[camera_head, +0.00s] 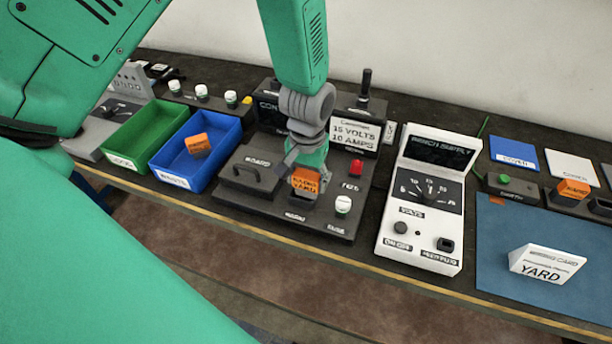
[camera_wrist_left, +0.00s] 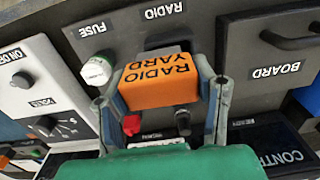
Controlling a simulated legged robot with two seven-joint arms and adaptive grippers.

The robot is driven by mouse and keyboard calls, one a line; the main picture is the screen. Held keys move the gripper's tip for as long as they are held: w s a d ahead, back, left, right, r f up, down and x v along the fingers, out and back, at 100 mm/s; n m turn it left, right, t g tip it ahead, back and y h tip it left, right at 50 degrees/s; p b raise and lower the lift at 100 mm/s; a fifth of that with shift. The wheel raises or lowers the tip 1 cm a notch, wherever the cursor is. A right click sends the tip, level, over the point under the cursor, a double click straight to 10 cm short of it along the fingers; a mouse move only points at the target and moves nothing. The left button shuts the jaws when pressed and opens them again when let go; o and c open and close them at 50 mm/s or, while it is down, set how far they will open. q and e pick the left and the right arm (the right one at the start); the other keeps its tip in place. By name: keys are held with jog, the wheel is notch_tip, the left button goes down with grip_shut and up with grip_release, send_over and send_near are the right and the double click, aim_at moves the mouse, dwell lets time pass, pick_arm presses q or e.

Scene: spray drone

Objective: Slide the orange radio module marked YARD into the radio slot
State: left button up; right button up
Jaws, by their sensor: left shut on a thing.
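The orange radio module marked YARD (camera_head: 305,183) is held between the fingers of my left gripper (camera_head: 307,172). In the left wrist view the module (camera_wrist_left: 158,88) has a finger on each side, and its RADIO YARD label reads upside down. It is over the dark console panel (camera_head: 262,208), right at the radio slot (camera_wrist_left: 168,42), which shows as a dark opening by the RADIO label. The module hides part of the slot, and I cannot tell how far into it the module sits. My right gripper is not in view.
A white-capped fuse (camera_head: 343,204) and a red knob (camera_head: 356,166) stand close right of the module. The board cover with a handle (camera_head: 247,170) is at its left. A blue bin (camera_head: 218,163) holds another orange module (camera_head: 198,145). A white bench supply (camera_head: 427,200) stands right.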

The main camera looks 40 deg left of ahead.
pick_arm(q)
jog(key=shift+a+f, duration=0.2)
jog(key=shift+a, duration=0.45)
jog(key=shift+d+r, duration=0.15)
jog(key=shift+d, duration=0.55)
jog(key=shift+a+p, duration=0.3)
jog(key=shift+a, duration=0.75)
jog(key=shift+d+f, duration=0.25)
jog(key=shift+d, duration=0.25)
jog(key=shift+d+f, duration=0.15)
jog(key=shift+f+b, duration=0.2)
jog(key=shift+b, duration=0.1)
jog(key=shift+a, duration=0.3)
jog(key=shift+a+r+p, duration=0.25)
jog(key=shift+p, duration=0.15)
jog(key=shift+d, duration=0.2)
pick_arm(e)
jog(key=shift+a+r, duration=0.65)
pick_arm(q)
jog(key=shift+d+r, duration=0.1)
jog(key=shift+d, duration=0.15)
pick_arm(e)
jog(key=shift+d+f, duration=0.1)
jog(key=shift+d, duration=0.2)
